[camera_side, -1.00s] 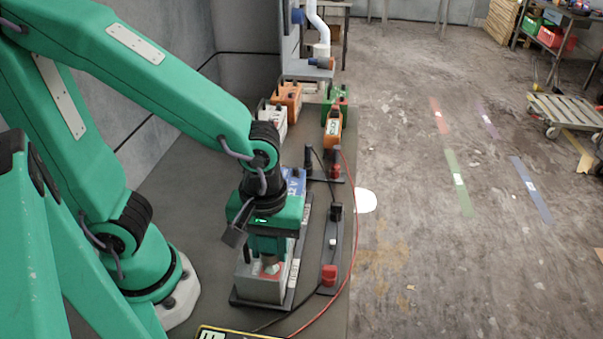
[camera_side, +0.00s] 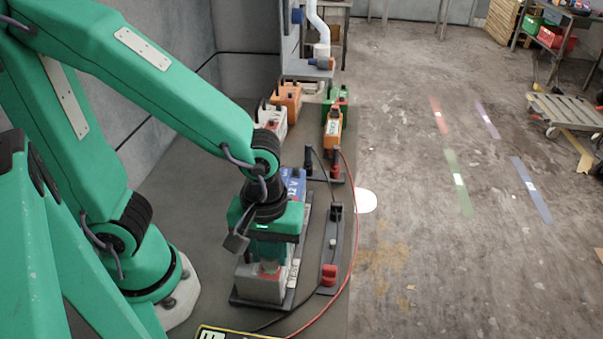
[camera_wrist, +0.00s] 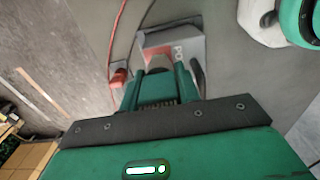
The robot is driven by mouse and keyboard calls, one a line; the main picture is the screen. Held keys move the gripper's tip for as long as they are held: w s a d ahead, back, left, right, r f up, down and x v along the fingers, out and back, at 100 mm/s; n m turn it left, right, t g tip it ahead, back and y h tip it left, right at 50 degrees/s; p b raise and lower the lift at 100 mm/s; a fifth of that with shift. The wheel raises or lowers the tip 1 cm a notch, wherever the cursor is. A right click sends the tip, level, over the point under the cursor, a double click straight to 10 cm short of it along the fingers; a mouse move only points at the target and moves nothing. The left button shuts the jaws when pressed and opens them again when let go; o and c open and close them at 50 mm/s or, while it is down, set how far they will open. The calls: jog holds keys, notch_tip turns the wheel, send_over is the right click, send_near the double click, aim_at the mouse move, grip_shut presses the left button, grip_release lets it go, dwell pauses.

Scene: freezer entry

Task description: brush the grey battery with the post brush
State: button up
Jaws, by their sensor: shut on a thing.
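The grey battery (camera_side: 260,288) with a red patch on top stands on a dark tray at the front of the bench. It also shows in the wrist view (camera_wrist: 190,47), just beyond my fingertips. My gripper (camera_side: 268,262) points down right over the battery's top. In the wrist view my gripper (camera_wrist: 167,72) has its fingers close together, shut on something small. That is likely the post brush, but it is mostly hidden by the fingers and the green gripper body. I cannot tell whether it touches a battery post.
A blue battery (camera_side: 295,183) stands behind the grey one. White (camera_side: 272,120) and orange (camera_side: 287,96) batteries stand further back. To the right are a red clamp (camera_side: 329,275), an orange meter (camera_side: 332,130) and loose red and black cables. A yellow-edged panel (camera_side: 235,334) lies in front.

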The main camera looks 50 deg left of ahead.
jog(key=shift+f, duration=0.8)
jog(key=o, duration=1.1)
jog(key=shift+r, duration=0.1)
jog(key=shift+r, duration=3.85)
jog(key=shift+w+a+r+m+t, duration=0.3)
jog(key=shift+w+a+r+m, duration=0.1)
jog(key=shift+a, duration=0.15)
jog(key=shift+w+a+r+m+t, duration=0.35)
jog(key=shift+a+r+m+t, duration=0.8)
jog(key=shift+a, duration=0.85)
jog(key=shift+w+a+r+m+t, duration=0.4)
jog(key=shift+a+r+m, duration=0.55)
jog(key=shift+a+m, duration=0.9)
jog(key=shift+w+a+r+m+t, duration=0.25)
jog(key=shift+a+r+m+t, duration=0.8)
jog(key=shift+a, duration=1.15)
